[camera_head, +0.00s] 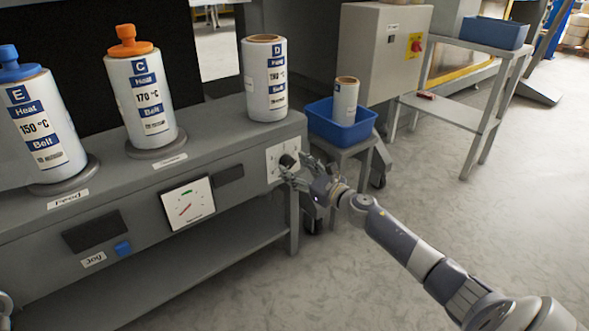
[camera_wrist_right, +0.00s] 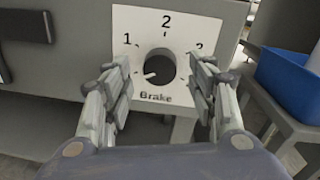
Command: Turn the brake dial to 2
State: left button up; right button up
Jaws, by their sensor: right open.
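The brake dial is a black round knob (camera_wrist_right: 160,66) on a white plate (camera_wrist_right: 190,25) marked 1, 2 and 3, with "Brake" below. A small pale mark on the knob is at its lower left, below the 1 and away from the 2 at the top. In the head view the dial (camera_head: 287,160) is on the front of the grey machine near its right end. My right gripper (camera_wrist_right: 162,82) is open, with one finger on each side of the knob in the wrist view. I cannot tell whether the fingers touch it.
White rolls (camera_head: 264,80) stand on the machine top. A gauge (camera_head: 187,203) and a blue button (camera_head: 123,248) are left of the dial. A blue bin (camera_head: 340,133) sits on a small stand right of it. The floor (camera_head: 480,225) at right is clear.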

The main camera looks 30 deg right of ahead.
jog(key=shift+w, duration=0.55)
jog(key=c, duration=1.1)
jog(key=shift+o, duration=0.2)
